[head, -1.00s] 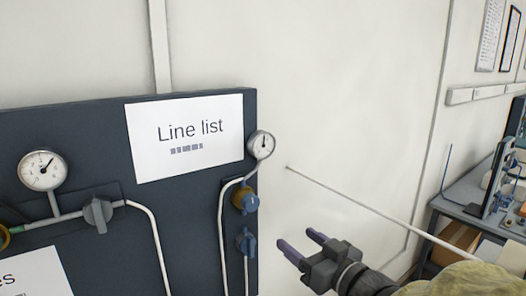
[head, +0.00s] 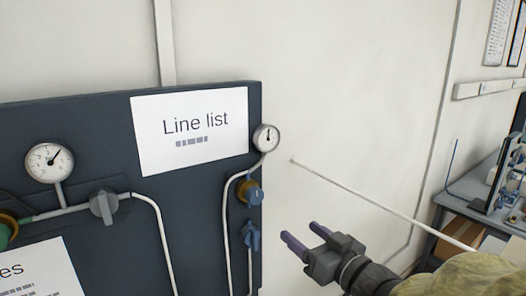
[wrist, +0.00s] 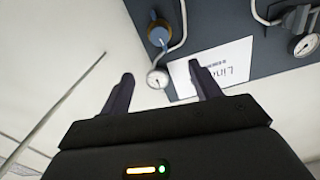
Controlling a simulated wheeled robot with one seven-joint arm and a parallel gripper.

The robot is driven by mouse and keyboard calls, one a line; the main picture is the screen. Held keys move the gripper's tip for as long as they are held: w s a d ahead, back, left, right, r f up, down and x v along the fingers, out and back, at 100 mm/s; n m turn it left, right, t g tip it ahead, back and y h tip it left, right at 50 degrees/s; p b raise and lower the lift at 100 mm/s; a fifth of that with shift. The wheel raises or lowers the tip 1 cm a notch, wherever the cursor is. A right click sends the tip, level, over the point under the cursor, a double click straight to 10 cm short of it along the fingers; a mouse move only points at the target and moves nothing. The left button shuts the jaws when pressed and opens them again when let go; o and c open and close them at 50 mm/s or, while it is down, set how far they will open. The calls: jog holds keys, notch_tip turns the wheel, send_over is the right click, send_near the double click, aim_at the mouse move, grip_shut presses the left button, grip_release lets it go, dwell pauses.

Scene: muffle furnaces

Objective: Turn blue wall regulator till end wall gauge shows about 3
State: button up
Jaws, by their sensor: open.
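The blue regulator knob (head: 255,195) with a brass-coloured body sits near the right edge of a dark wall panel (head: 205,215). The small round end gauge (head: 266,137) is above it at the panel's edge. Its needle points roughly up; its numbers are too small to read. My gripper (head: 299,231) is open and empty, to the right of the knob and a little lower in the head view, apart from it. In the wrist view the blue knob (wrist: 158,33) and the gauge (wrist: 157,79) appear between and beyond the spread fingers.
A second blue valve handle (head: 250,236) is just below the regulator. A larger gauge (head: 49,162) and a grey valve handle (head: 103,206) are further left. A thin pale rod (head: 375,200) slants across at right. A workbench (head: 470,195) stands far right.

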aim_at(258, 197)
jog(key=m, duration=0.2)
jog(key=w+m+p, duration=0.1)
jog(key=m, duration=0.1)
jog(key=shift+w+a, duration=0.1)
jog(key=shift+a, duration=0.25)
jog(key=p+x, duration=0.9)
jog(key=x, duration=0.8)
jog(key=shift+w+a, duration=0.15)
jog(key=shift+w, duration=0.05)
